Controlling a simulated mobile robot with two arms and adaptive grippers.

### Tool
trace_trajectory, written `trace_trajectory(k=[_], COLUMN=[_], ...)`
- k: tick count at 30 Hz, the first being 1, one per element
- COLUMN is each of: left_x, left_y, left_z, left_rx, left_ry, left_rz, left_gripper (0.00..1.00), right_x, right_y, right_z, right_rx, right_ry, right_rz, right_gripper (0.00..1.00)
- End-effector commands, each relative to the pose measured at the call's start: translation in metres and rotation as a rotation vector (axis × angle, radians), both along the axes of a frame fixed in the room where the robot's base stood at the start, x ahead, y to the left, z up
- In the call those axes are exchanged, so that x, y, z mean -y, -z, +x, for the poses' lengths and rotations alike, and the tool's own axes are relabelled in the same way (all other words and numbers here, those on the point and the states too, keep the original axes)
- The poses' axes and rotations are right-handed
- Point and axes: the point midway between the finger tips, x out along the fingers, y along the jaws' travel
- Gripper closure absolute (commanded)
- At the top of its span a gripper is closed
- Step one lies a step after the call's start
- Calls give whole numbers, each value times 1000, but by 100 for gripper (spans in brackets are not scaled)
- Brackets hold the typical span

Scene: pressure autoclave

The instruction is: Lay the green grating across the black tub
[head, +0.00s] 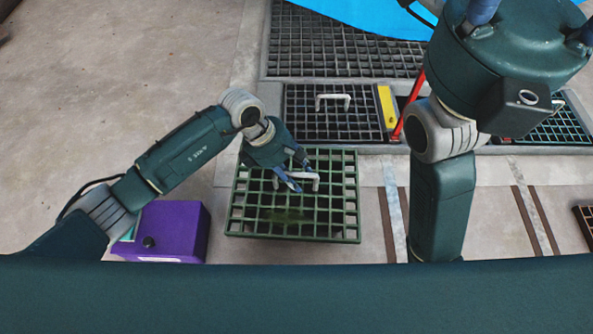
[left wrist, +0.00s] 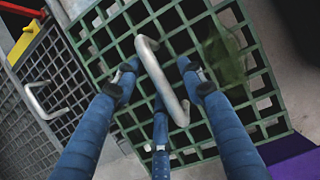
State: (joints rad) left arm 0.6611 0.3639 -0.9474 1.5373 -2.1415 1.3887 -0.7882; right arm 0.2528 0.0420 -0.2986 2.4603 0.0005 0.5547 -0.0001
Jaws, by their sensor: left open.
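The green grating (head: 238,215) lies in front of me with a pale grey handle (head: 309,186) standing on its top; dark shows through its openings. My left gripper (head: 296,173) is open at the handle. In the left wrist view, the handle (left wrist: 160,78) lies between its blue fingers, and I cannot tell whether they touch it. The black tub is not clearly in view; I cannot tell whether the dark under the grating is its inside. My right gripper (head: 532,22) is at the upper right, with its fingertips partly cut off.
A purple box (head: 182,228) stands left of the grating. Behind lie dark floor gratings, one with a grey handle (head: 333,97), beside a yellow strip (head: 387,106) and a red bar (head: 408,105). A blue sheet (head: 365,15) is at the top. The left floor is clear.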

Motion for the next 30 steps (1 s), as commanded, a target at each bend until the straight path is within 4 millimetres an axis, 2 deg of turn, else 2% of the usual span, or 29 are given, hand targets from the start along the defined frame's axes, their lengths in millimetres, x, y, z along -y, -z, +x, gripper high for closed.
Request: trace_trajectory(k=[5, 12, 18, 22, 30], left_x=[-10, -29, -40, -43, -44], left_y=[-25, -74, -102, -111, -113], left_z=[3, 4, 4, 4, 3], left_rx=[8, 10, 8, 7, 6], left_ry=[0, -1, -1, 0, 0], left_rz=[-2, -4, -5, -7, -7], left_gripper=[60, 60, 60, 60, 60], right_x=[0, -1, -1, -1, -1], right_y=[0, 0, 0, 0, 0], right_z=[1, 1, 1, 1, 1], right_rx=[-1, -1, -1, 0, 0], right_ry=[0, -1, -1, -1, -1], right_rz=[-1, -1, -1, -2, -2], right_gripper=[60, 60, 60, 60, 60])
